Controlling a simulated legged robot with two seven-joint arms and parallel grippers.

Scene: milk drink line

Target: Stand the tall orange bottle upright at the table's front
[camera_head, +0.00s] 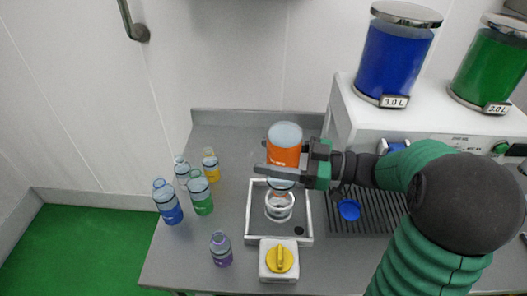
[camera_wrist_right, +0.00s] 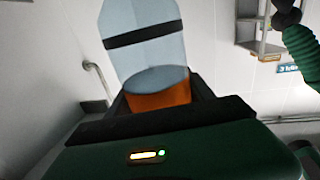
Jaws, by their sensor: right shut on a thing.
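The tall orange bottle (camera_head: 285,150) is held roughly vertical, with its pale clear part above the orange. My right gripper (camera_head: 283,174) is shut on it from the right, its fingers across the lower part. The bottle is over a white tray (camera_head: 250,215) with a round clear holder (camera_head: 279,206) in it. Its lower end overlaps the holder in the picture, so I cannot tell whether they touch. In the right wrist view the bottle (camera_wrist_right: 145,45) shows a clear wall, a black band and orange liquid between the jaws. My left gripper is not in view.
Small bottles stand at the left: blue (camera_head: 168,205), green (camera_head: 200,195), yellow (camera_head: 210,167) and purple (camera_head: 221,250). A white box with a yellow knob (camera_head: 279,259) sits before the tray. A dispenser machine (camera_head: 350,105) fills the right. The grey table (camera_head: 180,262) is bare at front left.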

